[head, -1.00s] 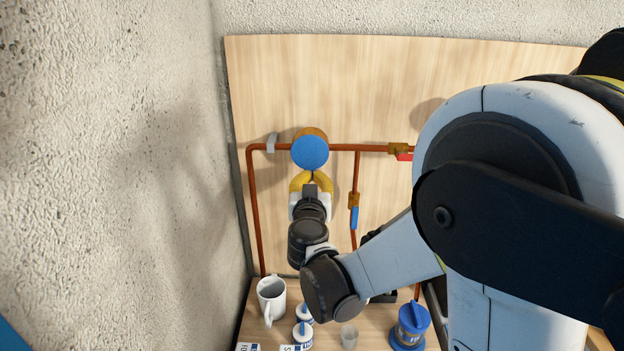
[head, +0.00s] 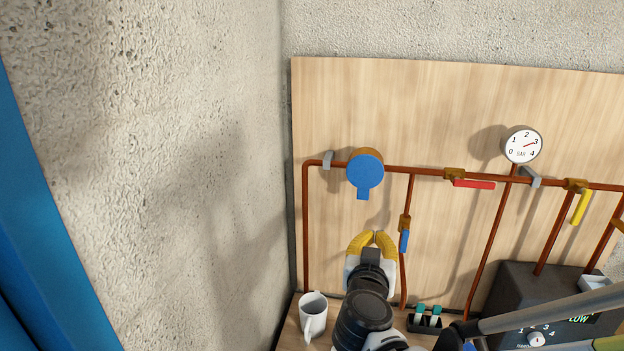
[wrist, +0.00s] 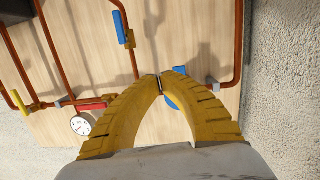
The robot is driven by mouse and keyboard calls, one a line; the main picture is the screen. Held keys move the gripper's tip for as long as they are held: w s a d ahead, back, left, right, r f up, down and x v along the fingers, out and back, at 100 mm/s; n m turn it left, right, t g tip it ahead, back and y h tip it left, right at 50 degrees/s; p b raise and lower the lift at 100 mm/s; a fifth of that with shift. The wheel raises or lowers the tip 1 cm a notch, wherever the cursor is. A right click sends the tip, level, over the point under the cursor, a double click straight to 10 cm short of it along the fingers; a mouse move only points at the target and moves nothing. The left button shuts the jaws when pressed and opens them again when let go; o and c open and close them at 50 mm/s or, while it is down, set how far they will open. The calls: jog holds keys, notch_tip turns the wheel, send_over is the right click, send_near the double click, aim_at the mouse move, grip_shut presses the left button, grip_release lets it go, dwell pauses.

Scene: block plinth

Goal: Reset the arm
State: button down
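My gripper (head: 373,236) has yellow ribbed fingers and points up in front of the wooden board, below the round blue cover (head: 365,171). In the wrist view, the fingertips of my gripper (wrist: 160,77) meet or nearly meet, with nothing seen held between them. The blue cover's tab hangs down above the fingers, with a gap between tab and fingertips in the head view. In the wrist view, the blue cover (wrist: 173,102) is partly hidden behind the right finger.
Copper pipes carry a blue-handled valve (head: 404,240) close right of my gripper, a red-handled valve (head: 472,184), a yellow-handled valve (head: 580,207) and a gauge (head: 522,146). Below are a white mug (head: 313,316) and a dark control box (head: 520,290). A rough wall stands left.

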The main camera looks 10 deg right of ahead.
jog(key=s+d+f+g+b, duration=0.4)
jog(key=s+f, duration=0.2)
jog(key=f, duration=0.1)
jog(key=s+a+f+n+g+y+b, duration=0.2)
jog(key=s+f+y+b, duration=0.1)
jog(key=s+f, duration=0.2)
jog(key=s+a+f+n+g+y+b, duration=0.1)
jog(key=s+a+f+g+y+b, duration=0.1)
jog(key=s+f, duration=0.4)
jog(key=s+b, duration=0.1)
jog(key=s, duration=0.2)
jog(key=shift+a+n+y, duration=0.35)
jog(key=shift+n+y, duration=0.05)
